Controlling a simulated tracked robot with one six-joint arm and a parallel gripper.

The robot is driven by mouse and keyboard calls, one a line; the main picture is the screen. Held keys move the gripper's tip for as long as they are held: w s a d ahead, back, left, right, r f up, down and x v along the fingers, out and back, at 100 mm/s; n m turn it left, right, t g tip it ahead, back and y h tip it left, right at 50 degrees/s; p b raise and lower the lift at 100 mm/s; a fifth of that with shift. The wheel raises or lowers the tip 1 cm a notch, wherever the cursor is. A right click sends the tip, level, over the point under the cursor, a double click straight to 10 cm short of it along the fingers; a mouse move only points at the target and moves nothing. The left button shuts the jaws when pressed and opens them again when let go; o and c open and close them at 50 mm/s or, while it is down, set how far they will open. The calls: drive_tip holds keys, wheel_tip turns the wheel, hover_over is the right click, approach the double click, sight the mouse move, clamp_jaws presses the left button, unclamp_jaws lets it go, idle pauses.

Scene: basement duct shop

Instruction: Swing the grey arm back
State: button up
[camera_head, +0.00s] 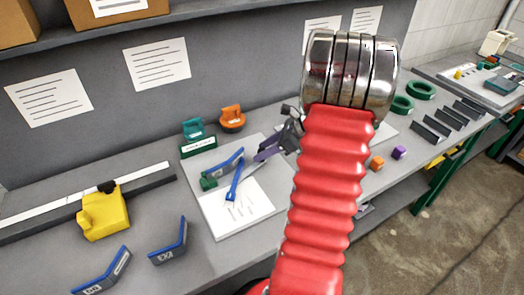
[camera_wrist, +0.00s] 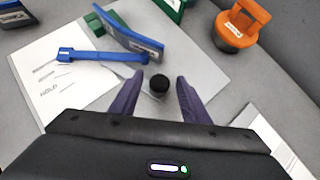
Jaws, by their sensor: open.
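My gripper (camera_wrist: 159,85) is open, with its two purple fingers on either side of a black knob (camera_wrist: 158,83) in the wrist view. I cannot tell whether either finger touches it. The knob stands over a pale grey board (camera_wrist: 205,65); a grey arm under it is too faint to make out from the board. A blue bar (camera_wrist: 100,56) lies beside a blue angled piece with a grey labelled face (camera_wrist: 130,33) and a green block (camera_wrist: 95,24). In the head view, my gripper (camera_head: 262,153) is over the same board (camera_head: 212,205), partly hiding it.
An orange-handled piece (camera_head: 232,118) and a teal-handled piece (camera_head: 194,130) stand behind the board. A yellow tool (camera_head: 103,213) and blue angled pieces (camera_head: 169,243) are on the bench at left. Orange (camera_head: 377,162) and purple (camera_head: 399,152) blocks sit at right.

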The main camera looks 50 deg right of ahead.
drive_tip(key=shift+w+a+f, duration=0.2)
drive_tip(key=shift+w+f, duration=0.2)
drive_tip(key=shift+f, duration=0.05)
drive_tip(key=shift+c, duration=0.5)
clamp_jaws()
